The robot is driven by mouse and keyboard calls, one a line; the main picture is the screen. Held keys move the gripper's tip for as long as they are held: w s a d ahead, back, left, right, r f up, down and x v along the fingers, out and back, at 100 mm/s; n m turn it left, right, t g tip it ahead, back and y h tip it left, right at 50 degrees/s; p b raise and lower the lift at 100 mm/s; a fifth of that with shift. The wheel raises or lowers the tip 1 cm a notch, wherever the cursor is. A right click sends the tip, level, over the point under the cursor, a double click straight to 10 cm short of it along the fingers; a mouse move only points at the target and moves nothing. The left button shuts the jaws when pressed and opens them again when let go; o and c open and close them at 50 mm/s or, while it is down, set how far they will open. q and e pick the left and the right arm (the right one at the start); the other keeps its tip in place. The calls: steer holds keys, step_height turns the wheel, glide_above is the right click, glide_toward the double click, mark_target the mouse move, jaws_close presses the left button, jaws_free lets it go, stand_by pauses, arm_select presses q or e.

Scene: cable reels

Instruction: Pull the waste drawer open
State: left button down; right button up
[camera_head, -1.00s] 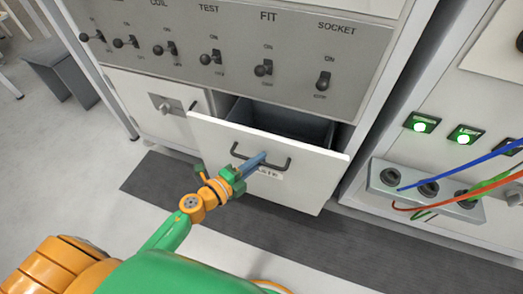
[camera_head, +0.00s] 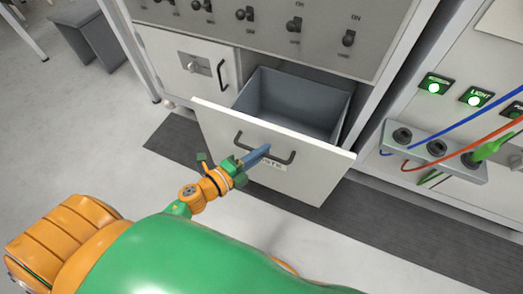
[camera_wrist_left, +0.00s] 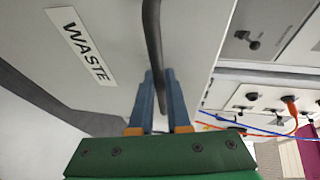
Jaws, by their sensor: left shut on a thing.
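The waste drawer (camera_head: 300,165) is white-fronted and stands well out of the cabinet, with its empty grey inside showing. Its dark bar handle (camera_head: 283,158) runs across the upper front, above a label partly hidden by my gripper. My left gripper (camera_head: 258,153) is at the handle, shut on it. In the left wrist view the two blue fingers (camera_wrist_left: 161,95) lie on either side of the handle (camera_wrist_left: 152,40), and the WASTE label (camera_wrist_left: 82,46) is at the upper left. My right gripper is not in view.
A closed cabinet door (camera_head: 188,65) is left of the drawer. A switch panel (camera_head: 270,25) is above it. At the right, a socket block (camera_head: 435,152) has coloured cables. A dark mat (camera_head: 400,215) lies on the floor, and a grey stool (camera_head: 92,40) stands at the far left.

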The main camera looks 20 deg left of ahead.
arm_select(q)
steer(key=c, duration=0.9)
jaws_free()
steer(key=v, duration=0.7)
